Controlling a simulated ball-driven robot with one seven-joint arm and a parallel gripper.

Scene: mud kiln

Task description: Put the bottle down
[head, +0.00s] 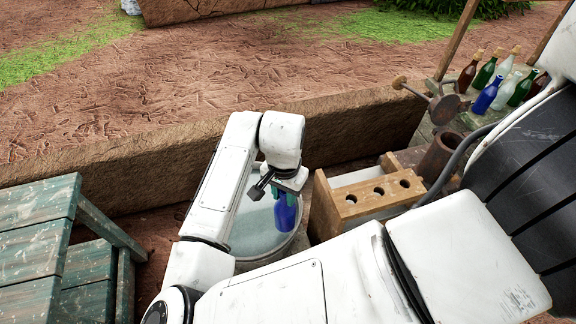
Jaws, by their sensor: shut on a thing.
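A blue bottle (285,215) hangs below my gripper (284,190), which is shut on its upper part. The bottle is about upright, over or partly in a round grey tub (252,238) of pale liquid; I cannot tell whether its base touches the liquid. My arm hides part of the tub's left side and front.
A wooden box (352,198) with several round holes stands right of the tub, beside a brown cylinder (441,152). Several bottles (487,95) stand at the upper right. A green slatted bench (38,225) is at left. A low mud wall (140,165) runs behind.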

